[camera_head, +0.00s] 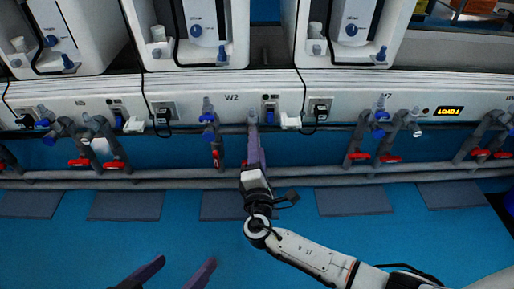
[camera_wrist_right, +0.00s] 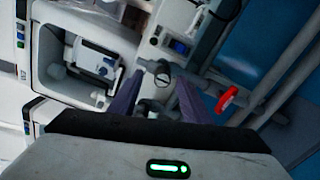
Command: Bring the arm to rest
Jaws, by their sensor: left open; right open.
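My right arm (camera_head: 310,256) reaches from the lower right up to the white test bench. My right gripper (camera_head: 255,134) points at the bench front just right of the W2 label, beside the blue-topped valve (camera_head: 208,112). In the right wrist view its two purple fingers (camera_wrist_right: 160,80) are apart, with a round pipe fitting (camera_wrist_right: 158,70) showing between or just beyond them. I cannot tell whether they touch it. My left gripper (camera_head: 186,263) is open and empty over the blue floor at the bottom edge; only its fingers show.
Grey pipes (camera_head: 330,171) with red-handled valves (camera_head: 390,158) run along the bench front (camera_head: 340,88). Dark mats (camera_head: 355,201) lie on the floor (camera_head: 120,245) below the pipes. The floor between my arms and the mats is clear.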

